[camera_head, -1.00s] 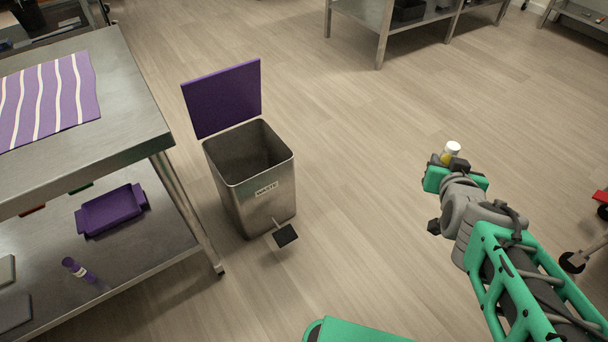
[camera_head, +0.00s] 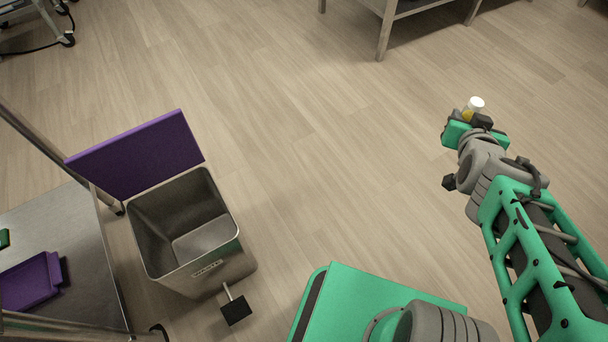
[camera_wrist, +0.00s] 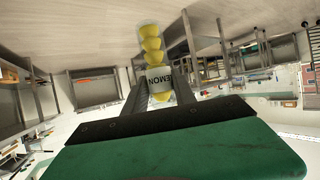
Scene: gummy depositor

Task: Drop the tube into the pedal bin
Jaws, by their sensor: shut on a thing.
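The tube (camera_wrist: 152,50) is clear with yellow pieces inside and a label reading "LEMON". In the wrist view my gripper (camera_wrist: 160,92) is shut on it, one finger on each side. In the head view the tube's white cap (camera_head: 476,102) shows above my gripper (camera_head: 466,115), at the upper right over the floor. The pedal bin (camera_head: 222,262) is a metal box at the lower left with its purple lid (camera_head: 140,155) raised. Its inside looks empty. A black pedal (camera_head: 236,310) sticks out at its front. My gripper is well to the right of the bin and apart from it.
A steel table shelf (camera_head: 85,255) with a purple tray (camera_head: 32,282) stands close left of the bin. Another steel table (camera_head: 384,35) is at the top. The wooden floor (camera_head: 310,130) between bin and gripper is clear.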

